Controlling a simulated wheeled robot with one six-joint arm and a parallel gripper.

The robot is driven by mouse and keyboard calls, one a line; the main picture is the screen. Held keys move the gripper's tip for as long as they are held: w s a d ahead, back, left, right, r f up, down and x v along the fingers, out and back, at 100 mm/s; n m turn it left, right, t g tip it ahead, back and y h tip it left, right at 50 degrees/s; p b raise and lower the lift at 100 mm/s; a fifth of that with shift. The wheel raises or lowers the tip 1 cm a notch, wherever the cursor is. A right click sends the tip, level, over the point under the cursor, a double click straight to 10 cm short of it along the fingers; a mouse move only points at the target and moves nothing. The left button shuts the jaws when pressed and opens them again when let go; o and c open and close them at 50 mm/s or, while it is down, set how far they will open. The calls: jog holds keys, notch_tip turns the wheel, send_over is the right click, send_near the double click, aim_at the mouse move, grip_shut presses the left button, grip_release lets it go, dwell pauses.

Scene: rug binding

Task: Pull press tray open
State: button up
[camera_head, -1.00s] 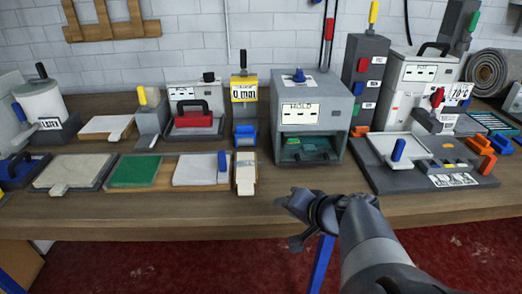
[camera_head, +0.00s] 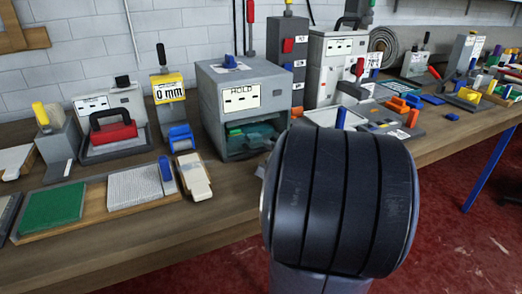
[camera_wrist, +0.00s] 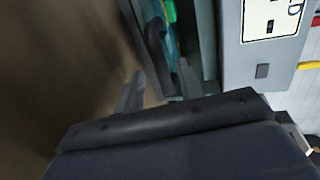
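The press is a grey box (camera_head: 243,98) with a blue knob on top and a HOLD label on its front. Its teal tray (camera_head: 249,140) sits in the low front opening, partly hidden by my arm in the head view. In the wrist view the press front (camera_wrist: 262,68) is at the right. The teal tray (camera_wrist: 171,38) and a dark curved handle (camera_wrist: 153,40) are at top centre. My gripper (camera_wrist: 162,72) is open, its two fingers apart. The handle's near end lies just ahead of and between the fingertips; I cannot tell whether they touch.
A white-topped block (camera_head: 195,177) and a blue piece (camera_head: 182,138) stand left of the press. A tray with a blue handle (camera_head: 340,117) lies to its right. The bench's wooden front strip (camera_head: 215,225) is clear.

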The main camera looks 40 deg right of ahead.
aim_at(264, 149)
jog(key=shift+x, duration=2.2)
grip_shut()
